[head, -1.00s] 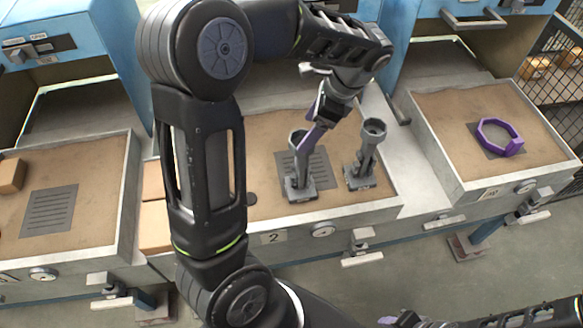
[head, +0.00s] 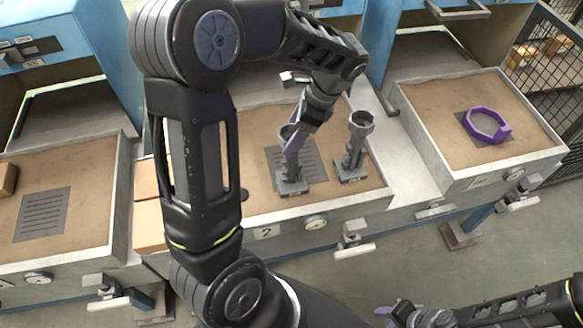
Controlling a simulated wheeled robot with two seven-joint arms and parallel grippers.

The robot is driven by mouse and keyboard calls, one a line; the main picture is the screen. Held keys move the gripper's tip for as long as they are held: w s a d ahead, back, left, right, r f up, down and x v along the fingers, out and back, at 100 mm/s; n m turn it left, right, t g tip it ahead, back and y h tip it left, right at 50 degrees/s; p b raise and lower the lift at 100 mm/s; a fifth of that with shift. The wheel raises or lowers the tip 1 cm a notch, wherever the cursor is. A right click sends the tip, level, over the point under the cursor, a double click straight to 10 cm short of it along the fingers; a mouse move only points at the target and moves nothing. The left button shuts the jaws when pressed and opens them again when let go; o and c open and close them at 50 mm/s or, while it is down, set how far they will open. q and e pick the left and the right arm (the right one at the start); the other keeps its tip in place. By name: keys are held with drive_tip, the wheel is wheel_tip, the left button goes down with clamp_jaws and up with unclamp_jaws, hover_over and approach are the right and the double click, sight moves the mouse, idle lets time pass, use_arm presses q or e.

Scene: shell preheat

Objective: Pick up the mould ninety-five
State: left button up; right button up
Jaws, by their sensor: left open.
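Two grey moulds stand upright in the middle sand tray, each with a flat foot, a stem and a round cup on top. The left mould (head: 291,174) stands on a dark slotted plate, the right mould (head: 355,150) beside the plate. Their foot labels are too small to read, so I cannot tell which is ninety-five. My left gripper (head: 294,141) is open, pointing down at the left mould's upper stem and cup. One purple finger shows in front of the stem; the other is hidden. My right gripper (head: 394,309) is low at the bottom edge, far from both moulds.
The left tray (head: 84,161) has a bare slotted plate (head: 42,215) and a tan block (head: 7,179). More tan blocks (head: 147,220) are partly behind my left arm. Blue ovens stand behind.

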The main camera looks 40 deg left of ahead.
sight(288, 139)
use_arm(q)
drive_tip(key=p+x, duration=0.1)
drive_tip(key=x, duration=0.3)
drive_tip(key=shift+s+a+f, duration=0.1)
drive_tip(key=shift+f, duration=0.05)
idle(0.4)
clamp_jaws()
idle(0.7)
